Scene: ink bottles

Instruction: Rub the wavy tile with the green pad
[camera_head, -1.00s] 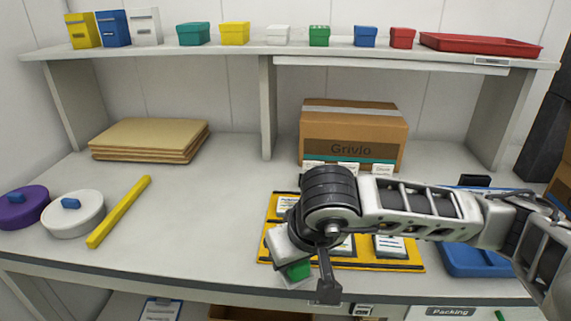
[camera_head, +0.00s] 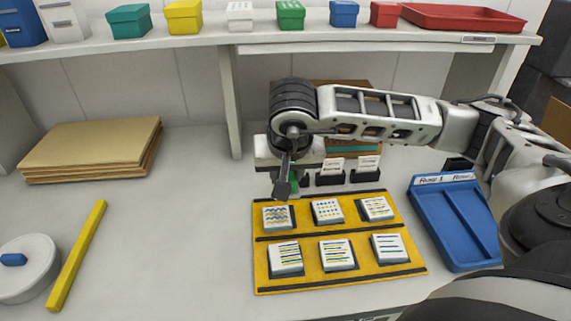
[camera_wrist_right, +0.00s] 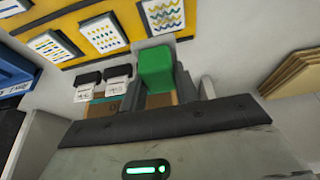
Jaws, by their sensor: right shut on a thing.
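The yellow board (camera_head: 340,283) holds two rows of patterned white tiles. The wavy tile (camera_head: 277,217) is at the left end of its back row, with blue and yellow waves. It also shows at the top of the right wrist view (camera_wrist_right: 163,14). My right gripper (camera_head: 284,180) is shut on the green pad (camera_wrist_right: 155,66), just behind the wavy tile and apart from it. In the head view only a bit of the green pad shows beside the gripper. My left gripper is not in view.
Small black card holders (camera_head: 330,180) stand behind the board, close to the gripper. A blue tray (camera_head: 470,262) lies to the right. A yellow bar (camera_head: 78,255) and a white round container (camera_head: 27,268) lie left.

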